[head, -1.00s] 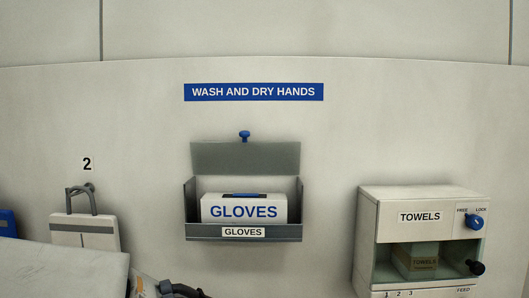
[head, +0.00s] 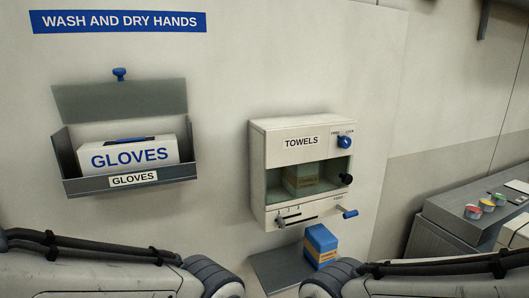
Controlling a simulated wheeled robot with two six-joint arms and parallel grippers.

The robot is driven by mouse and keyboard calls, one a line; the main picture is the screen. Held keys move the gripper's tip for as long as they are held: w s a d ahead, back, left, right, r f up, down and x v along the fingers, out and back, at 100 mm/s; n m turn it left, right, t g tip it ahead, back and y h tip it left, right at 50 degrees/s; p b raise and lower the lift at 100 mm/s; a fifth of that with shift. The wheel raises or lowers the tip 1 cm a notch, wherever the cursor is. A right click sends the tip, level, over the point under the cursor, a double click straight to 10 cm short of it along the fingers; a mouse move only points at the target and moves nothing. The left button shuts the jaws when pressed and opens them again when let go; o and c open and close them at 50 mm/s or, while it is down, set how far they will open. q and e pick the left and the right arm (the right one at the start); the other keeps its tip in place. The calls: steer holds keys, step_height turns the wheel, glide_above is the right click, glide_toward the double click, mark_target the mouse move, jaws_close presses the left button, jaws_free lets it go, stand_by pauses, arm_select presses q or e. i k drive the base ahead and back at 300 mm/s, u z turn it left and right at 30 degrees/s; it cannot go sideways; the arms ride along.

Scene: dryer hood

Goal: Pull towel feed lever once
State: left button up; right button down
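The white towel dispenser (head: 257,165) hangs on the wall right of centre, with a TOWELS label. A lever with a blue handle (head: 348,213) sticks out at its lower right, where the earlier frame shows the word FEED. A blue FREE/LOCK knob (head: 345,142) is at its upper right, and a black knob (head: 347,179) is below that. A towel pack (head: 301,178) shows behind the front window. A slider (head: 297,220) sits on the lower front panel. My two arms enter along the bottom edge, below the dispenser. Neither gripper shows.
A grey shelf (head: 272,270) below the dispenser bears a blue-topped pack (head: 320,245). An open GLOVES holder (head: 75,188) is on the wall at left. A grey counter (head: 450,210) with small coloured discs is at right. The wall in front of the dispenser looks clear.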

mark_target(346, 214)
steer(key=u, duration=0.05)
steer(key=k, duration=0.65)
steer(key=z, duration=0.7)
steer(key=i, duration=0.95)
steer(key=z, duration=0.05)
